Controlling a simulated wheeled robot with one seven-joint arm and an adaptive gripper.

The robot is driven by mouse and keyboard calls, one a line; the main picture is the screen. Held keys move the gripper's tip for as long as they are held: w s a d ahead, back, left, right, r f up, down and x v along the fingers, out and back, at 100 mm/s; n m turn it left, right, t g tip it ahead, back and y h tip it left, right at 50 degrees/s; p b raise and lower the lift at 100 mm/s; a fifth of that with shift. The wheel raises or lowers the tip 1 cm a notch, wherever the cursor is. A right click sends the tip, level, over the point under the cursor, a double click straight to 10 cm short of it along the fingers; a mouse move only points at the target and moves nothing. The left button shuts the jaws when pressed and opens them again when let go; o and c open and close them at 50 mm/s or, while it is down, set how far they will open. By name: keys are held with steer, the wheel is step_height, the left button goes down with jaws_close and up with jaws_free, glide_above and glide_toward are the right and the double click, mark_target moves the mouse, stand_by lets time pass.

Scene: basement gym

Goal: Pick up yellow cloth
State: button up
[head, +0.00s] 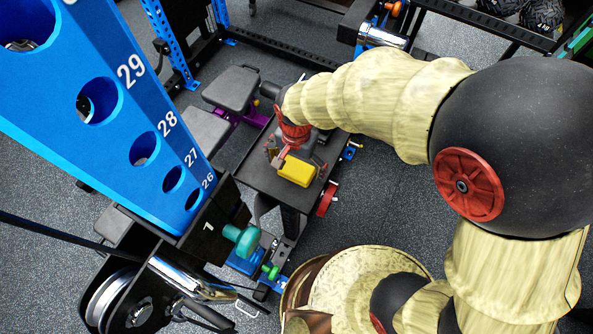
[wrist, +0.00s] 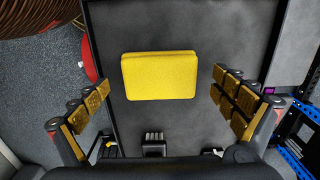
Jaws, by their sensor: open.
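The yellow cloth (head: 297,171) is a small folded block lying on a dark flat bench-like surface (head: 262,175). In the wrist view the yellow cloth (wrist: 158,75) lies flat on the dark surface (wrist: 213,18), a little above the picture's middle. My gripper (head: 288,157) is over the bench, close to the cloth in the head view. In the wrist view my gripper (wrist: 158,108) is open and empty, with one padded finger at the left and one at the right. The cloth lies between and beyond them, with space on both sides.
A blue numbered rack upright (head: 140,110) stands at the left. A teal dumbbell (head: 243,238) is below the bench's near end. A red disc (head: 326,199) is at the bench's right side. A grey padded bench (head: 231,88) stands behind. Open floor (head: 375,195) lies to the right.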

steer(key=shift+f, duration=0.6)
steer(key=shift+r, duration=0.1)
steer(key=shift+c, duration=0.8)
steer(key=c, duration=1.1)
steer(key=shift+r, duration=0.1)
